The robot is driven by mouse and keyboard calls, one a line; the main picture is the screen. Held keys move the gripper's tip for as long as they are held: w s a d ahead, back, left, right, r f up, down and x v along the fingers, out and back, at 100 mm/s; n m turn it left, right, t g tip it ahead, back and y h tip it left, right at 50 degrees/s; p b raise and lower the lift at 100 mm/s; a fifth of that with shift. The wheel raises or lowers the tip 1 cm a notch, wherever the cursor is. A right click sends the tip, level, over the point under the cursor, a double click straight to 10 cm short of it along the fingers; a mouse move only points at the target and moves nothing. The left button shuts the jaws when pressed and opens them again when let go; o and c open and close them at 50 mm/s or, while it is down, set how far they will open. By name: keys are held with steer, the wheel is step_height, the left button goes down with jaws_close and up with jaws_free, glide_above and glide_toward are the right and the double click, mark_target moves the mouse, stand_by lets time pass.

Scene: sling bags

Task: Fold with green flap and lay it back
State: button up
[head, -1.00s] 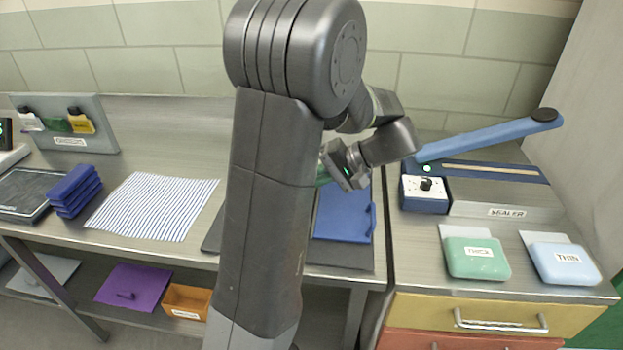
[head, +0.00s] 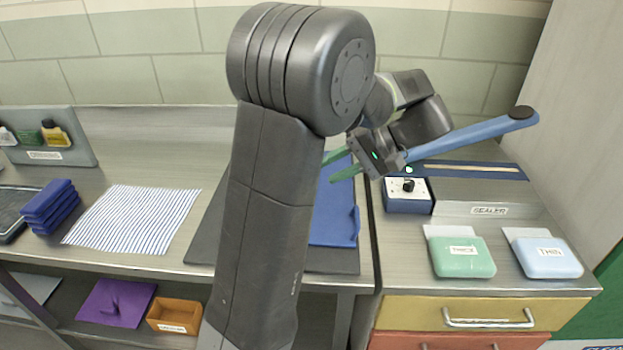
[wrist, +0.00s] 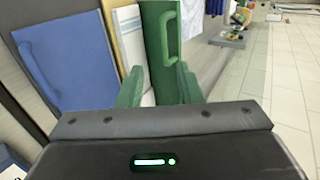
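The green flap (wrist: 160,40), a flat green panel with a loop handle, shows in the wrist view ahead of my gripper (wrist: 158,72). Its near end appears between my two green fingers, but I cannot tell whether they touch it. The flap is not visible in the head view, where my arm blocks the middle. The blue panel (head: 337,222) with a similar handle lies on the dark mat (head: 330,262); it shows at left in the wrist view (wrist: 65,55). My gripper (head: 330,168) is open, its fingers apart above the back of the blue panel.
The sealer (head: 470,190) with its raised blue arm stands right of my gripper. The green THICK pouch (head: 463,259) and pale blue THIN pouch (head: 546,259) lie in front. A striped cloth (head: 130,220) and stacked blue pieces (head: 48,208) lie left. Bare table surrounds the cloth.

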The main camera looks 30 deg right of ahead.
steer(key=shift+v, duration=1.65)
steer(key=shift+c, duration=0.3)
steer(key=c, duration=0.4)
steer(key=shift+s+a+r+h, duration=0.1)
steer(key=shift+a+h, duration=0.1)
steer(key=shift+h, duration=0.1)
jaws_close()
steer(key=s+a+n+t+h+p, duration=0.1)
steer(key=s+a+n+h, duration=0.15)
steer(key=h, duration=0.35)
steer(key=w+a+f+p, duration=0.2)
steer(key=w+a+f, duration=0.4)
steer(key=w, duration=0.1)
steer(key=shift+f+m, duration=0.35)
steer(key=shift+m, duration=0.1)
